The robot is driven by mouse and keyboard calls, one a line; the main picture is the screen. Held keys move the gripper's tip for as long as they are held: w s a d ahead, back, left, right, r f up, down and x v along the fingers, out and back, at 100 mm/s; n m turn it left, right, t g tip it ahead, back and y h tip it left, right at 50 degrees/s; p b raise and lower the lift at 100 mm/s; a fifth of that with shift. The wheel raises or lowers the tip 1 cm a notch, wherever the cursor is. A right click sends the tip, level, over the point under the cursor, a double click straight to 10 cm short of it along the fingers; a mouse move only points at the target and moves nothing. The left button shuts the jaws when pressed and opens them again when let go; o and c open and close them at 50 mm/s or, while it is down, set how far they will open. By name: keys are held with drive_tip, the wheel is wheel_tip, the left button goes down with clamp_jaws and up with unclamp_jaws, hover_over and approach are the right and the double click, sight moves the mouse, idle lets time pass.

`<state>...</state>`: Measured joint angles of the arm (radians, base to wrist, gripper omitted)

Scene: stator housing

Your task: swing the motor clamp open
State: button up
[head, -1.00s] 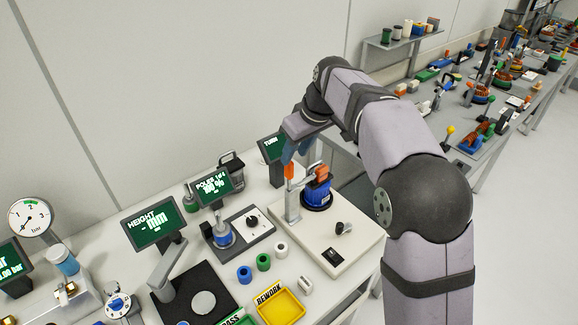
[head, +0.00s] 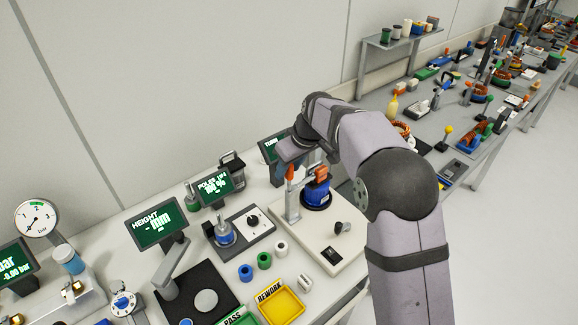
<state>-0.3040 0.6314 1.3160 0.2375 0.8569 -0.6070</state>
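The motor clamp stands on a cream base plate (head: 310,246). It has a grey post (head: 291,205) with an upright orange handle (head: 290,173) on top. Beside it, to the right, is a blue motor housing (head: 316,196) with an orange piece (head: 317,171) over its top. My gripper (head: 291,160) points down at the top of the orange handle, very close to it. The fingers are small and partly hidden by my wrist, so I cannot tell whether they touch the handle or how far apart they are.
A black knob (head: 338,227) and a black switch (head: 331,256) sit on the base plate. Small display screens (head: 215,184) stand to the left and behind. A yellow rework tray (head: 281,304) and several small coloured rings (head: 264,260) lie in front.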

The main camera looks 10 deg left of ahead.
clamp_jaws()
drive_tip(key=shift+s+a+b, duration=0.1)
drive_tip(key=shift+b, duration=0.2)
drive_tip(key=s+a+f+n+t+h+b, duration=0.2)
drive_tip(key=s+a+f+t+h+b, duration=0.2)
drive_tip(key=b, duration=2)
drive_tip(key=s+a+t+h, duration=0.1)
drive_tip(key=t+h, duration=0.2)
drive_tip(key=t, duration=0.1)
drive_tip(key=shift+a+f+n+b, duration=0.15)
drive_tip(key=shift+f+n+b, duration=0.15)
drive_tip(key=shift+s+t+h+b, duration=0.15)
drive_tip(key=shift+t+h+b, duration=0.15)
unclamp_jaws()
